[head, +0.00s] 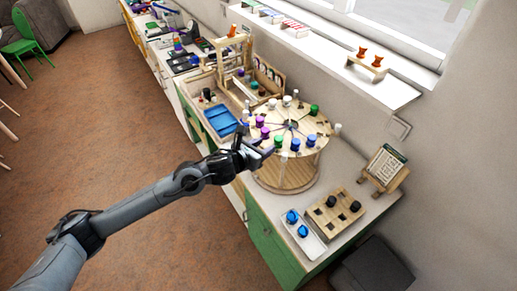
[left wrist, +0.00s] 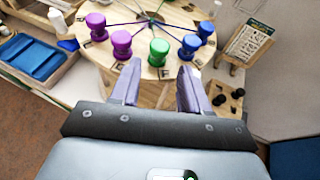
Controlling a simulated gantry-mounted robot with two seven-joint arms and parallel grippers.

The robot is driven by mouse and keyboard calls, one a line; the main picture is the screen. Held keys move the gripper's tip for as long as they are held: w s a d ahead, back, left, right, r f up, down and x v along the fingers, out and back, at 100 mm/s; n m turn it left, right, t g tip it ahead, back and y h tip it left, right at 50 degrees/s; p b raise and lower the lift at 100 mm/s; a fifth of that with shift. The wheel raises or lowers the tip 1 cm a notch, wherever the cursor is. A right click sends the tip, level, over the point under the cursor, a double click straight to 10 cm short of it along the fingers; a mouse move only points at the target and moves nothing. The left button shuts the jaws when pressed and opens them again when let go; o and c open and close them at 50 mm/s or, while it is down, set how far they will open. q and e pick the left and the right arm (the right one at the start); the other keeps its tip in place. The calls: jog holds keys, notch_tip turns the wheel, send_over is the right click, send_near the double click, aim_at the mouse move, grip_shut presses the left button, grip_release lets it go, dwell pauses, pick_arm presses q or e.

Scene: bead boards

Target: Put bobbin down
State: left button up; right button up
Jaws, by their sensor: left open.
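A round wooden bead board (head: 288,173) stands on the counter with spool-shaped bobbins around its top rim. A green bobbin (left wrist: 158,50) stands upright on the near rim, with purple bobbins (left wrist: 121,42) to its left and blue bobbins (left wrist: 189,46) to its right. My left gripper (head: 268,148) is at the near edge of the board. In the left wrist view its two fingers are apart, with nothing between them, and the green bobbin stands just beyond the tips. Whether the fingers touch the board cannot be told. My right gripper does not show.
A white tray (head: 313,247) with blue pieces and a wooden block (head: 322,220) with black knobs lie at the front right. A blue tray (head: 221,120) sits left of the board. A framed card on a stand (head: 384,168) is at the wall.

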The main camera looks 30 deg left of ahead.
pick_arm(q)
jog(key=s+d+f+n+g+y, duration=0.1)
jog(key=s+d+f+n, duration=0.25)
jog(key=s+n, duration=0.4)
jog(key=s+d+f+n+g, duration=0.2)
jog(key=s+f+n, duration=0.2)
jog(key=s+n, duration=0.35)
jog(key=s+a+f+n+g, duration=0.2)
jog(key=s+f+n+g, duration=0.1)
jog(key=s+n, duration=0.7)
jog(key=s+a+f+n+g+y, duration=0.1)
jog(key=s+a+f+n+g, duration=0.1)
jog(key=s+n, duration=0.9)
jog(key=shift+s+f+n+g+y, duration=0.3)
jog(key=shift+s+f+g, duration=0.25)
jog(key=shift+g, duration=0.25)
jog(key=shift+r, duration=0.15)
